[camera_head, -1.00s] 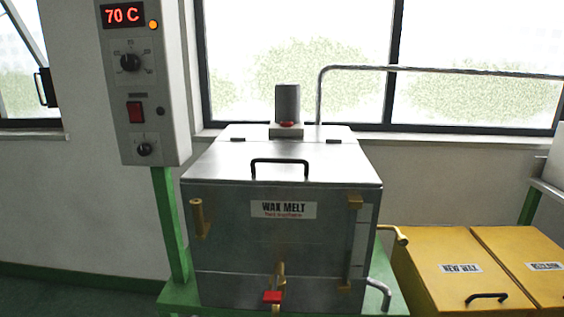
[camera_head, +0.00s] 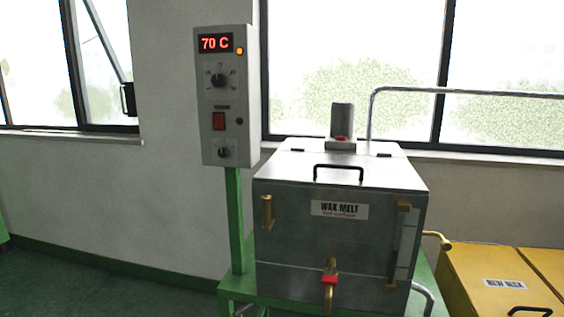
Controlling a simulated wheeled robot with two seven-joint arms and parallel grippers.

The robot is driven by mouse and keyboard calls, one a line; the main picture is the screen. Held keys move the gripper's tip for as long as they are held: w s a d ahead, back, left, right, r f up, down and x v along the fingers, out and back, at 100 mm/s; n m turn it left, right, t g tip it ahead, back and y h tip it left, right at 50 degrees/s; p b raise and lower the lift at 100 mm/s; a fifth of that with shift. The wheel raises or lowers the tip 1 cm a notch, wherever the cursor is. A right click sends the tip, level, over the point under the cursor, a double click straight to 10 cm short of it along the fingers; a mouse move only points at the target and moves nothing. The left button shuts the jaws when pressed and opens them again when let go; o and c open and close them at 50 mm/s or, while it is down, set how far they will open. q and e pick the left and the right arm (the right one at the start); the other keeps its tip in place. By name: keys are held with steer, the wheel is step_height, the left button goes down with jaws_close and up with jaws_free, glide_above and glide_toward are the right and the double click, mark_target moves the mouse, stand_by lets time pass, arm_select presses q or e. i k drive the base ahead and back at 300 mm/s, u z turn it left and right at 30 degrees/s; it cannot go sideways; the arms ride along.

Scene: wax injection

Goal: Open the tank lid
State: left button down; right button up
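The wax melt tank (camera_head: 340,245) is a grey metal box on a green stand, right of the middle of the head view. Its flat lid (camera_head: 300,168) lies shut on top, with a black bar handle (camera_head: 338,167) near the front edge and hinges at the back. A grey cylinder (camera_head: 342,120) stands at the lid's back edge. A brass tap with a red part (camera_head: 329,279) is low on the tank's front. Neither of my grippers is in view.
A control box (camera_head: 224,95) reading 70 C stands on a green post (camera_head: 235,220) left of the tank. Yellow bins (camera_head: 480,262) stand at the lower right. A metal pipe (camera_head: 372,115) rises behind the tank. Open green floor (camera_head: 90,285) lies to the left.

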mark_target(357, 172)
steer(key=u, duration=0.25)
steer(key=i, duration=0.85)
steer(key=z, duration=0.35)
